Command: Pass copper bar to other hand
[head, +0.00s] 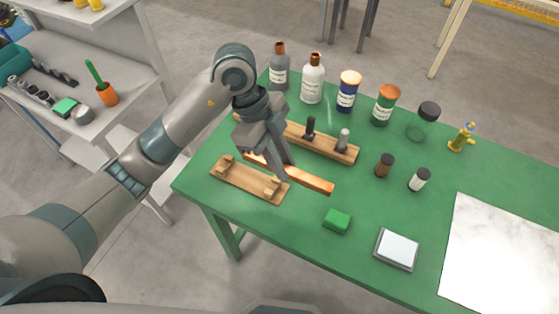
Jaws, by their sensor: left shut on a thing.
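The copper bar (311,180) is a long orange-brown bar above the green table, slanting down to the right. My left gripper (268,160) comes from the upper left with its fingers pointing down and is shut on the bar. Its fingers hide part of the bar's left half. A wooden stand (246,182) with two small pegs lies just in front of the bar. I cannot tell how far the bar is above the table. My right gripper does not show.
A wooden rack (324,143) with small dark and grey pieces stands behind the bar. Several bottles (313,78) line the back. Two small vials (419,180), a green block (337,221), a scale (396,249) and a white marble slab (500,250) lie to the right.

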